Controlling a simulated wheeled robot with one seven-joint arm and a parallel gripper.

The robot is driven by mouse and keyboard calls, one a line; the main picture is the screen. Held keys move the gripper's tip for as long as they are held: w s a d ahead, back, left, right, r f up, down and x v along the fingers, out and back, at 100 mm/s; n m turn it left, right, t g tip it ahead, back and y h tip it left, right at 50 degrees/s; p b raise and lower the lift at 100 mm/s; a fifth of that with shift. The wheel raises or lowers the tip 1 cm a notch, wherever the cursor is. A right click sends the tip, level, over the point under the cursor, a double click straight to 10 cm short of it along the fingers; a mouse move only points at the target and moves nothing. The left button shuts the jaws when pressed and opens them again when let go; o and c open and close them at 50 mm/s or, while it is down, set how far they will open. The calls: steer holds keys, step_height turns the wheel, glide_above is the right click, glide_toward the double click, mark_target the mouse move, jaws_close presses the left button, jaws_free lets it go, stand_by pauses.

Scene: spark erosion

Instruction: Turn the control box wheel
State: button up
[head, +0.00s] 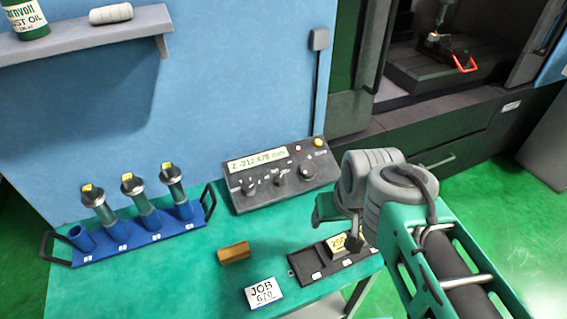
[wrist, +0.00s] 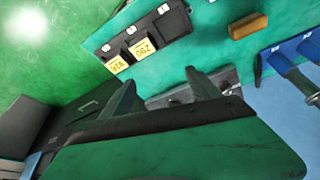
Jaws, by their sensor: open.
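The grey control box (head: 248,200) stands at the back of the green bench, with a lit readout and several knobs. Its wheel (head: 307,170) is the large dark knob at the right end of the panel. My gripper (head: 340,222) is open and empty, to the right of and in front of the box, apart from the wheel. In the wrist view, the two fingers of my gripper (wrist: 165,92) stand apart in front of the control box (wrist: 226,82) and hide much of it. I cannot make out the wheel there.
A dark tray (head: 303,264) with yellow-labelled blocks lies below my gripper. A brown block (head: 234,253), a JOB card (head: 263,293) and a blue rack (head: 110,250) of tool holders are on the bench (head: 190,285). A dark machine (head: 440,130) stands behind at right.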

steer(key=w+r+n, duration=0.2)
steer(key=w+r, duration=0.1)
steer(key=w, duration=0.4)
steer(key=n+g+b, duration=0.2)
steer(key=n+g, duration=0.2)
steer(key=n, duration=0.2)
glide_above(308, 167)
steer(key=shift+h, duration=0.3)
steer(key=f, duration=0.7)
steer(key=shift+s+a, duration=0.15)
steer(key=shift+s, duration=0.2)
steer(key=shift+w+f, duration=0.15)
steer(key=shift+f, duration=0.1)
steer(key=shift+t, duration=0.3)
step_height(308, 167, down, 7)
steer(key=shift+w+f+p, duration=0.1)
steer(key=shift+f+p, duration=0.1)
steer(key=shift+p, duration=0.25)
